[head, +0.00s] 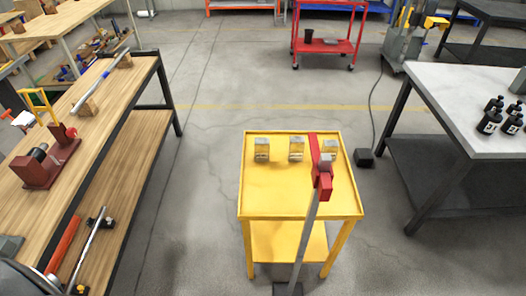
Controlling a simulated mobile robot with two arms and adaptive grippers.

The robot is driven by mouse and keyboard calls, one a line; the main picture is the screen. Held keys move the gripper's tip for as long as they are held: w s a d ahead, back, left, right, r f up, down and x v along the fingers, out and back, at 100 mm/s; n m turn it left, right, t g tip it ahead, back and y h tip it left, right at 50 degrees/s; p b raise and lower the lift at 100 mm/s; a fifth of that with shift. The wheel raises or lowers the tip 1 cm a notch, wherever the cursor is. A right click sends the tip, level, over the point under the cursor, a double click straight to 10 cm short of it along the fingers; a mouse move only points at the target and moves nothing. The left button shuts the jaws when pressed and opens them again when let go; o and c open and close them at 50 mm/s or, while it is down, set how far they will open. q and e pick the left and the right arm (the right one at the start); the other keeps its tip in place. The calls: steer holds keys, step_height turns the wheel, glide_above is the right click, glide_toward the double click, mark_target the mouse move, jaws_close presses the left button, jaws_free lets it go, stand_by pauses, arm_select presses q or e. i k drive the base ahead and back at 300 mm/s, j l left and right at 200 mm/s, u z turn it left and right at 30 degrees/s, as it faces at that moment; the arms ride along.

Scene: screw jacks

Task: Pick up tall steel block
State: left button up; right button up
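Three small grey steel blocks stand in a row near the back edge of a yellow cart (275,205): a left block (262,150), a middle block (296,149) and a right block (331,149). They look nearly alike in height. The middle one seems slightly taller, but I cannot tell for sure which is the tall steel block. A red upright part partly covers the space between the middle and right blocks. Neither of my grippers shows in the head view.
A grey bar with a red head (324,184) rises in front of the cart's right half. A wooden workbench (105,105) stands left, a light-topped table (455,100) right. A red cart (325,46) stands behind. Floor between bench and yellow cart is clear.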

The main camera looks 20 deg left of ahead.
mark_target(262, 145)
steer(key=i+j+z, duration=0.2)
steer(key=j, duration=0.2)
steer(key=j+z, duration=0.15)
steer(key=j, duration=0.3)
steer(key=j+z, duration=0.2)
steer(key=j, duration=0.2)
steer(key=i, duration=0.05)
